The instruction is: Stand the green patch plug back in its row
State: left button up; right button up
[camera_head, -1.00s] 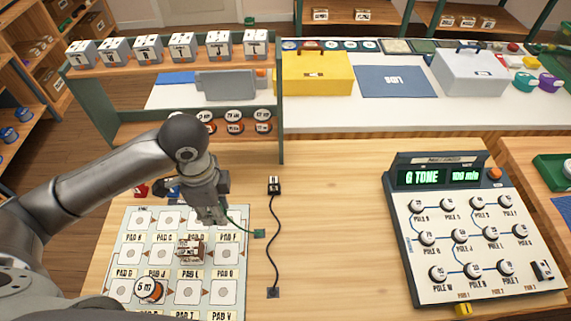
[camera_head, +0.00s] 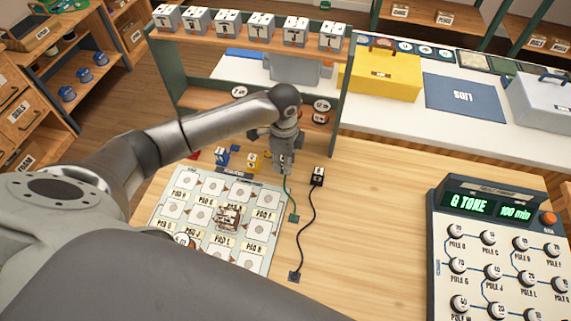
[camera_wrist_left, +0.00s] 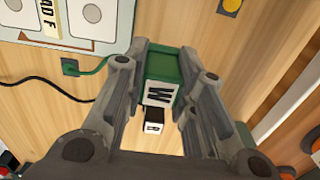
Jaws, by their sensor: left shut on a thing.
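The green plug (camera_wrist_left: 160,66), marked W, is between the fingers of my left gripper (camera_wrist_left: 158,95), which is shut on it. In the head view my left gripper (camera_head: 285,162) is above the wooden table, just left of the black plug (camera_head: 318,176) and right of the yellow plug (camera_head: 252,162). The green cord (camera_head: 288,190) runs from the gripper to a green anchor (camera_head: 294,218). A blue plug (camera_head: 222,157) and a red plug (camera_head: 193,155) stand farther left along the row. The green plug is mostly hidden in the head view. My right gripper is not in view.
The pad board (camera_head: 257,262) lies in front of the row, with a small brown block (camera_head: 229,216) on it. The black cord (camera_head: 306,228) crosses the table. A shelf (camera_head: 342,98) stands close behind my gripper. The dial console (camera_head: 470,240) is right; bare table lies between.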

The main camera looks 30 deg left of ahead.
pick_arm(q)
jog(key=shift+w+f, duration=0.6)
jog(key=shift+f, duration=1.55)
jog(key=shift+f, duration=0.15)
jog(key=o, duration=1)
jog(key=shift+o, duration=0.2)
notch_tip(320, 180, up, 12)
jog(key=shift+r+b, duration=0.15)
jog(key=shift+b, duration=0.3)
